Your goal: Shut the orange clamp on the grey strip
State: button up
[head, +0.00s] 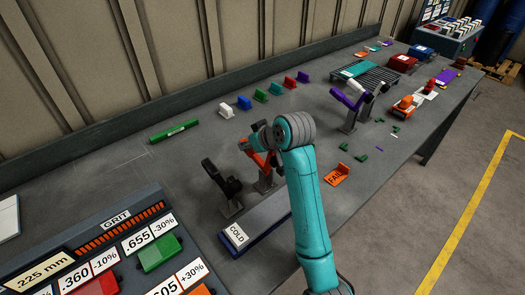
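The orange clamp (263,163) stands on the bench on a grey post, just left of my teal arm. Its upper part is partly hidden by my wrist and gripper, so I cannot tell how far its lever is raised. My gripper (250,142) is at the top of the orange clamp, apparently close to its lever; whether it touches is unclear. Its fingers are too small and covered to read. A long grey-blue strip (262,226) with a COLD label lies in front of the clamp, partly behind my arm; I cannot tell whether it is the task's grey strip.
A black clamp (221,178) stands just left of the orange one. Purple and white clamps (352,103) stand further right. Several coloured blocks line the back. An orange FAIL sign (337,174) lies right of my arm. A GRIT panel (120,245) fills the left front.

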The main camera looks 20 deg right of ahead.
jog(key=shift+w+a+f, duration=0.1)
jog(key=shift+w+f, duration=0.05)
jog(key=shift+f, duration=0.4)
jog(key=shift+w+a+f, duration=0.1)
jog(key=shift+f, duration=0.45)
jog(key=shift+c, duration=1.2)
jog(key=shift+r, duration=0.1)
jog(key=shift+a+r+g, duration=0.3)
jog(key=shift+r, duration=0.3)
jog(key=shift+s+d+r, duration=0.15)
jog(key=shift+r, duration=0.45)
jog(key=shift+c, duration=0.2)
jog(key=shift+r, duration=0.1)
